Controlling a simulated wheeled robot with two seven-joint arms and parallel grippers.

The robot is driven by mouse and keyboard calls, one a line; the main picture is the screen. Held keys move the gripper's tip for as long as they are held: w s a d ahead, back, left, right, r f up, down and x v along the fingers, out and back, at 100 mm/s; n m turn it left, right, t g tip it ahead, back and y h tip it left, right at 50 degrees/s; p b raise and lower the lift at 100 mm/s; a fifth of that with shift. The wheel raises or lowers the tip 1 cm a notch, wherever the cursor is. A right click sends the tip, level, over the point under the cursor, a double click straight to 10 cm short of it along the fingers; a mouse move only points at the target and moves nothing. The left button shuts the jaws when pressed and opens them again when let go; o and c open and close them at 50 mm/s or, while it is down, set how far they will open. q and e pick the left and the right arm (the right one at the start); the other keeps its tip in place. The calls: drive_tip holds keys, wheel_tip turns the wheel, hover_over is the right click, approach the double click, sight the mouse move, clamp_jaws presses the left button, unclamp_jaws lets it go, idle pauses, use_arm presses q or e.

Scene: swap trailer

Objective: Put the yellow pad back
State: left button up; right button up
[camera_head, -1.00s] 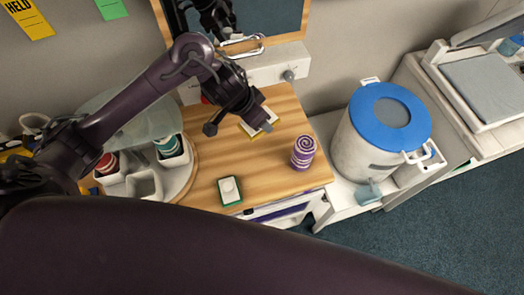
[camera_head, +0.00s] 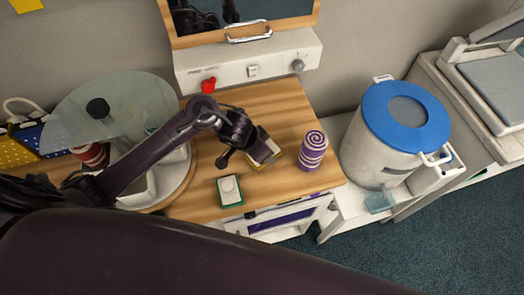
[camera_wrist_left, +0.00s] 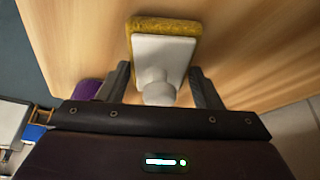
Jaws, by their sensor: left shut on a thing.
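The yellow pad (camera_head: 262,156) has a white backing with a round knob. It is partly hidden by my left gripper (camera_head: 256,149), which is shut on it over the wooden worktop, left of the purple spiral cylinder. In the left wrist view the yellow pad (camera_wrist_left: 160,28) shows its yellow edge at the far side, with the white knob between the fingers of my left gripper (camera_wrist_left: 160,88). I cannot tell whether the pad touches the wood. My right gripper is not in view.
A green pad with a white back (camera_head: 229,191) lies near the worktop's front edge. The purple spiral cylinder (camera_head: 312,151) stands to the right. A round carousel with a glass top (camera_head: 108,122) stands left. A white control box (camera_head: 248,66) is behind, a blue-lidded canister (camera_head: 405,116) right.

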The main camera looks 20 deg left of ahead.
use_arm(q)
drive_tip(key=shift+f, duration=0.25)
drive_tip(key=shift+c, duration=0.3)
drive_tip(key=o, duration=0.9)
drive_tip(key=shift+o, duration=0.2)
drive_tip(key=p+v, duration=0.3)
drive_tip(key=v, duration=0.9)
